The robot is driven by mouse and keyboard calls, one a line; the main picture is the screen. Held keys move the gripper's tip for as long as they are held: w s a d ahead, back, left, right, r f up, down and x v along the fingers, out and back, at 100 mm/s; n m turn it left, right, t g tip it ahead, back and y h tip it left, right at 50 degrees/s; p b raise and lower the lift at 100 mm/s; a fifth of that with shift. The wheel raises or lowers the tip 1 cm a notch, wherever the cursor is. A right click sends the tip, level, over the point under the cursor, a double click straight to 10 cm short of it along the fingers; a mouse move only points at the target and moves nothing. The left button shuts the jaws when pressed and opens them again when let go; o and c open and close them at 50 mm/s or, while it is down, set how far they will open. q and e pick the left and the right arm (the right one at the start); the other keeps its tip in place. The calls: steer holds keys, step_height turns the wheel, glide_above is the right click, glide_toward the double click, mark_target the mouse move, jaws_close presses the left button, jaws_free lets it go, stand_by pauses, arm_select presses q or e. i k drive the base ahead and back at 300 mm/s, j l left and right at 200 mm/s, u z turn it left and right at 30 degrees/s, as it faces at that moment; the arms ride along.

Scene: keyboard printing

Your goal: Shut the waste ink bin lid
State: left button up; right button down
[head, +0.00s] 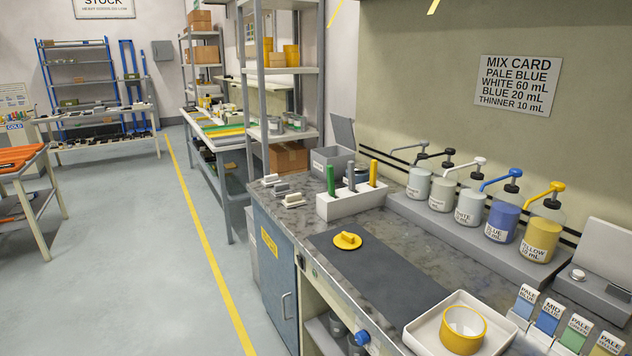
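A grey box (332,164) with a small white label stands at the far end of the stone-topped counter, and I take it to be the waste ink bin. The label is too small to read. Its grey lid (342,133) stands up, tilted open at the back. The inside of the box is mostly hidden from this angle. Neither of my grippers is in view.
In front of the box, a white holder (350,203) carries green, grey and yellow tools. Pump bottles line a raised shelf (452,224) along the wall. A yellow-handled disc (347,240) lies on a dark mat (385,277). A white tray (423,331) holds a yellow cup (463,330).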

mark_target(344, 133)
steer(key=i+j+u, duration=0.4)
steer(key=i+u, duration=0.35)
steer(key=i, duration=0.15)
steer(key=i+u, duration=0.25)
steer(key=i, duration=1.15)
steer(key=i+z, duration=0.15)
steer(key=i, duration=0.25)
steer(key=i+j+z, duration=0.2)
steer(key=i, duration=0.25)
steer(key=i+j+z, duration=0.15)
steer(key=i, duration=0.25)
steer(key=i+j+z, duration=0.25)
steer(key=i+z, duration=0.15)
steer(key=i+j+z, duration=0.8)
steer(key=j, duration=0.3)
